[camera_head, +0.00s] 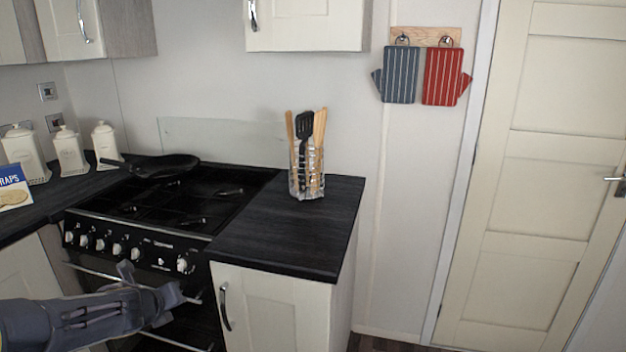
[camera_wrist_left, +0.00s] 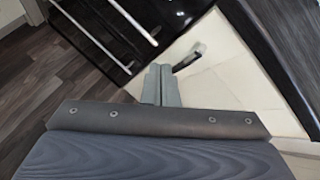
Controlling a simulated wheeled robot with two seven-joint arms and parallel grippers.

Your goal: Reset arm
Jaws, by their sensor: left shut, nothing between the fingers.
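My left arm comes in from the lower left in the head view, and its gripper (camera_head: 190,298) is in front of the stove's oven door, near the cabinet handle. In the left wrist view the gripper's two fingers (camera_wrist_left: 161,84) are together, with nothing between them. Behind them are the cream cabinet door and its dark handle (camera_wrist_left: 187,58). The fingers appear apart from the handle, though the exact gap is hard to tell. My right gripper is in neither view.
A black stove (camera_head: 130,240) with a frying pan (camera_head: 160,166) on top stands beside a dark counter (camera_head: 290,235). A glass jar of utensils (camera_head: 307,172) is on the counter. The cabinet handle (camera_head: 224,307) sticks out close to my gripper. Floor is free before the door (camera_head: 535,170).

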